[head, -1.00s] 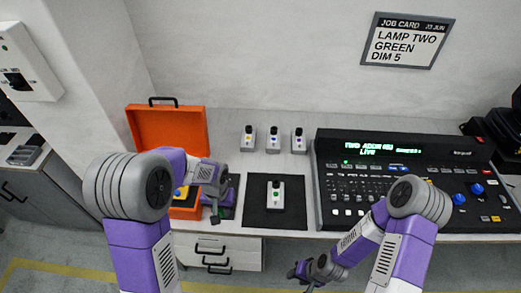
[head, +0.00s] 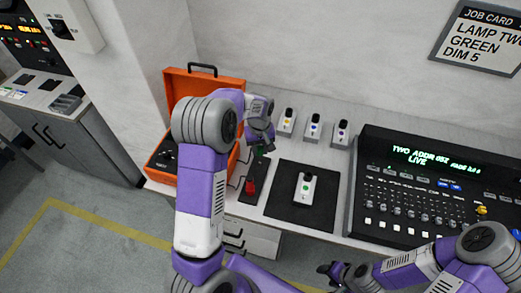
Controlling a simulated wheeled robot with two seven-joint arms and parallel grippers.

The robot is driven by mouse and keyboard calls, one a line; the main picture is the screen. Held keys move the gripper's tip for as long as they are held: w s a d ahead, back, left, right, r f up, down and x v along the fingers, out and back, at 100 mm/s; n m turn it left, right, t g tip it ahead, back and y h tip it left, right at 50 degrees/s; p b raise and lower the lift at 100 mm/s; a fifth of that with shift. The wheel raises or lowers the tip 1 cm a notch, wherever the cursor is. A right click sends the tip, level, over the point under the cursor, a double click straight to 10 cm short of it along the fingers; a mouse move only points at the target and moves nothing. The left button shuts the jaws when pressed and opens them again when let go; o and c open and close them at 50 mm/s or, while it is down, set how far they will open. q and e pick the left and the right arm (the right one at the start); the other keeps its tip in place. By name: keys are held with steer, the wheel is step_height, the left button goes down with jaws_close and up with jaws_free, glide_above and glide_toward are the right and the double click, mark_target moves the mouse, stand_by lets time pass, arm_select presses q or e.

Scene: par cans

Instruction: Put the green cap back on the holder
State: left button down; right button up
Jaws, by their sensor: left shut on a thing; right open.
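My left gripper (head: 263,150) is shut on a small green thing (head: 260,151), which looks like the green cap. It is mostly hidden by the fingers. The gripper is right of the orange case, to the upper left of the white holder (head: 305,190), and apart from it. The holder has a green mark and a dark top end, and rests on a black mat (head: 322,205). My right gripper (head: 328,268) is open and empty, low in front of the bench.
An open orange case (head: 203,72) stands at left. A red item (head: 250,186) lies on a dark strip. White holders with yellow (head: 287,121) and blue (head: 314,126) marks, and a third (head: 341,134), stand behind. A lighting console (head: 400,195) fills the right. A job card (head: 480,42) hangs above.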

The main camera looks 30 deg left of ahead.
mark_target(260, 163)
arm_select(q)
steer(key=shift+f+b, duration=1.95)
steer(key=shift+f, duration=1)
steer(key=shift+f+b, duration=0.35)
steer(key=shift+f, duration=0.5)
steer(key=c, duration=0.8)
jaws_free()
steer(key=shift+r+p, duration=0.9)
steer(key=shift+r, duration=2.85)
